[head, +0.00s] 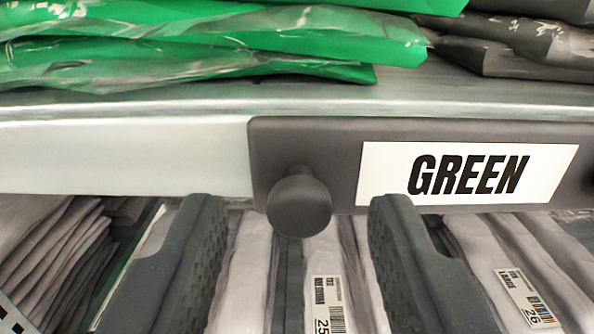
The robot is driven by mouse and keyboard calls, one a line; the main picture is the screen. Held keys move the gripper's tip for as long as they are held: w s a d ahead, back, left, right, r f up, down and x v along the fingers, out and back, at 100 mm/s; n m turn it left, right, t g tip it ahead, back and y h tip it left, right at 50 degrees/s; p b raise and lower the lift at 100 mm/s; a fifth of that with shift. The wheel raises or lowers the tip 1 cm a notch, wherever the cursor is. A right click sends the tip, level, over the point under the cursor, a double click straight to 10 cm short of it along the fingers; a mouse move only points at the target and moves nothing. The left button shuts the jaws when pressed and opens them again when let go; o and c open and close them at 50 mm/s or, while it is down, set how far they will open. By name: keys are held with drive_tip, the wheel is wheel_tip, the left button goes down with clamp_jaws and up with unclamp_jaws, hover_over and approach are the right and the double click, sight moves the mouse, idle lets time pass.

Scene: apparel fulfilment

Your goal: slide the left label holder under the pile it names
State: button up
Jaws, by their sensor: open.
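The label holder (345,150) is a dark grey plate on the shelf's front edge, with a white card (466,174) reading GREEN. A round grey knob (299,203) sticks out near its left end. The green pile (190,45) of bagged garments lies on the shelf at the upper left. The holder is right of most of that pile, its card nearer below the dark grey pile (520,45). My gripper (290,215) is open, one finger on each side of the knob, with gaps between. I cannot tell whether the fingertips reach as far forward as the knob.
The pale metal shelf edge (120,155) is bare left of the holder. Below it, white bagged garments (245,270) with size stickers stand in a row behind my fingers. A second dark knob (590,178) is cut off at the right edge.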

drive_tip(key=shift+w+f, duration=0.1)
drive_tip(key=shift+w, duration=0.4)
